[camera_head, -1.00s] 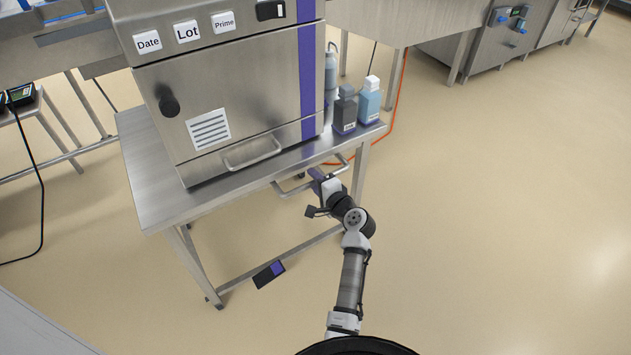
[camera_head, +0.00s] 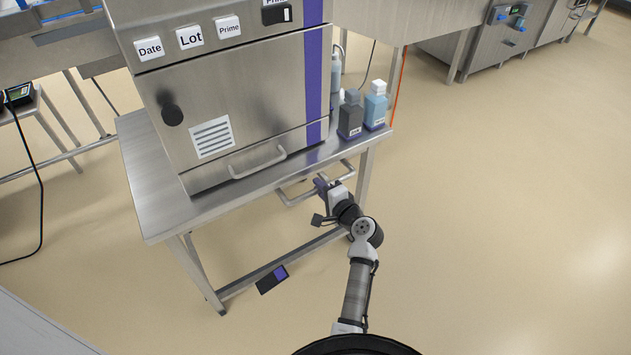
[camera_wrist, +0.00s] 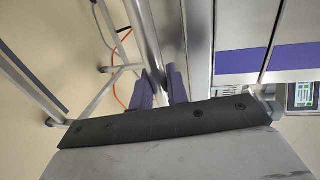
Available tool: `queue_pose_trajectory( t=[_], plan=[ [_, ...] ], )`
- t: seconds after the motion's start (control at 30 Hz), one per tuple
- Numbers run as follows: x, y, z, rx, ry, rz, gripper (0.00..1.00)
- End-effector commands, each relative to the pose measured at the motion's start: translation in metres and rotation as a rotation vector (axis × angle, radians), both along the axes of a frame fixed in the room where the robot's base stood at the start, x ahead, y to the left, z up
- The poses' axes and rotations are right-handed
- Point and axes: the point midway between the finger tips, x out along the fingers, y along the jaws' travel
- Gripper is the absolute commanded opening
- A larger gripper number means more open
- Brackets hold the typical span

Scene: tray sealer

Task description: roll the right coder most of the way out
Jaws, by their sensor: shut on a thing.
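The coder (camera_head: 245,95) is a steel cabinet with Date, Lot and Prime labels and a purple stripe, standing on a steel cart (camera_head: 150,190). A bar handle (camera_head: 291,202) juts from the cart's front edge, toward its right end. My gripper (camera_head: 324,186) is at this handle, its purple fingers shut on the bar. In the wrist view the fingers of my gripper (camera_wrist: 158,88) stand on either side of a steel bar (camera_wrist: 145,40); the exact contact is partly hidden.
Dark and blue bottles (camera_head: 375,106) stand on the cart's right end. A black and purple pedal-like box (camera_head: 272,279) is low at the cart's front. An orange cable (camera_head: 398,88) runs behind. A steel line (camera_head: 440,15) stands at the back. Floor (camera_head: 500,230) at right is clear.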

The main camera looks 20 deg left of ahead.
Motion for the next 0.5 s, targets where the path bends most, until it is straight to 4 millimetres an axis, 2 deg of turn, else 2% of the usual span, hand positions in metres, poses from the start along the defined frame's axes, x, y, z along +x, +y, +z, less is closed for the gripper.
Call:
queue_pose_trajectory(
  t=[0.03, 0.5],
  plan=[
    [-0.008, -0.011, -0.003, -0.003, 0.008, -0.003, 0.00],
    [-0.060, -0.078, -0.003, -0.004, 0.008, -0.004, 0.00]
  ],
)
